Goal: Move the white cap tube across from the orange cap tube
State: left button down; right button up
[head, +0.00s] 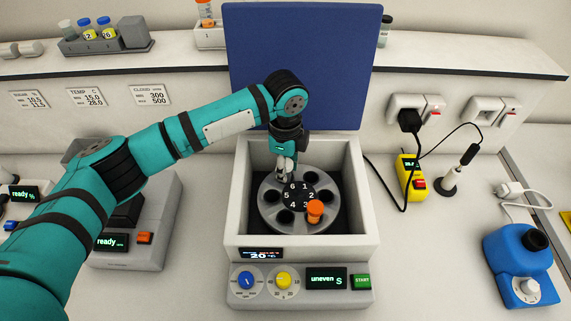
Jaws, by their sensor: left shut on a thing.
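The centrifuge rotor (297,221) is a grey disc with numbered holes, inside an open white box. The orange cap tube (315,209) sits in the hole by number 3. My left gripper (287,167) reaches down into the box at the back of the rotor, over the hole by number 6, opposite the orange cap. It is shut on a small pale thing, which I take as the white cap tube; the fingers mostly hide it. I cannot tell how deep the tube sits. My right gripper is not in view.
The blue lid (303,60) stands open behind the box. The front display (326,279) reads "uneven". A yellow device (410,178) and a blue mixer (520,265) stand to the right. A rack with several bottles (95,43) is on the shelf.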

pick_arm(q)
jog(key=shift+f, duration=0.35)
jog(key=c, duration=0.9)
grip_release()
jog(key=shift+c, duration=0.2)
notch_tip(320, 180, up, 12)
jog(key=shift+r, duration=0.1)
